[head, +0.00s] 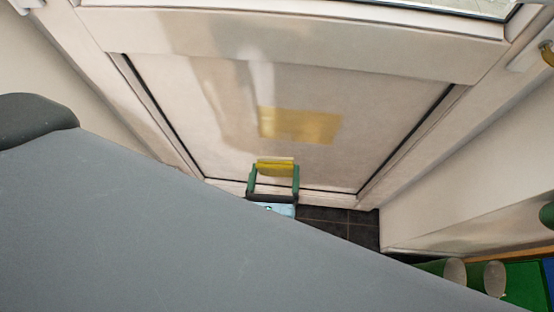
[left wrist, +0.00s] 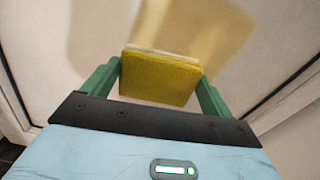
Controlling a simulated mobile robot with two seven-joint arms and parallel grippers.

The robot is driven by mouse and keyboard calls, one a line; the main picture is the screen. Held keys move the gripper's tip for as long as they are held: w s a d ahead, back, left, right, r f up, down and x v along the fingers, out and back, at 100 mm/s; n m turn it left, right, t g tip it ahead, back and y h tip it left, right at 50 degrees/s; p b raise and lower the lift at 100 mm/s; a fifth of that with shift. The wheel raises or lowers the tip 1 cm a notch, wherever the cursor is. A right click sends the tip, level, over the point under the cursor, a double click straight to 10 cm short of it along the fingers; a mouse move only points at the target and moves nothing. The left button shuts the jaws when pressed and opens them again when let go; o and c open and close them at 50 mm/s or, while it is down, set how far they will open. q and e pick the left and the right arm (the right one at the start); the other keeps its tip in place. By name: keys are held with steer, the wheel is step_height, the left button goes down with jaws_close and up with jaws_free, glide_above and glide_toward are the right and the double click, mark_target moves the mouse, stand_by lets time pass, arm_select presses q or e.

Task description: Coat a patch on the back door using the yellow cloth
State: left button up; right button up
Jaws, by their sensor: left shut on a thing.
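The back door (head: 220,130) is pale and panelled and fills the middle of the head view. A yellow see-through rectangular patch (head: 300,125) shows on its panel; the left wrist view shows a yellow area (left wrist: 215,35) on the door beyond the cloth. My left gripper (head: 274,170) is shut on the yellow cloth (head: 275,168), a thick folded pad between its green fingers. In the left wrist view the cloth (left wrist: 160,78) has a pale far edge. The gripper shows just below the patch in the head view. I cannot tell whether the cloth touches the door. My right gripper is not in view.
Dark floor tiles (head: 340,225) show at the foot of the door. A pale wall (head: 470,205) runs along the right. Green rounded objects with beige ends (head: 490,277) lie at the lower right beside a green surface (head: 527,288). A door handle (head: 547,53) shows at the upper right.

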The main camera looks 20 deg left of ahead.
mark_target(274, 172)
arm_select(q)
steer(key=shift+s+a+f, duration=0.1)
steer(key=shift+a+f, duration=0.05)
steer(key=shift+f, duration=0.05)
steer(key=shift+x, duration=1.65)
steer(key=x, duration=0.2)
steer(key=shift+w, duration=0.35)
steer(key=shift+b+x, duration=0.35)
steer(key=shift+x, duration=0.7)
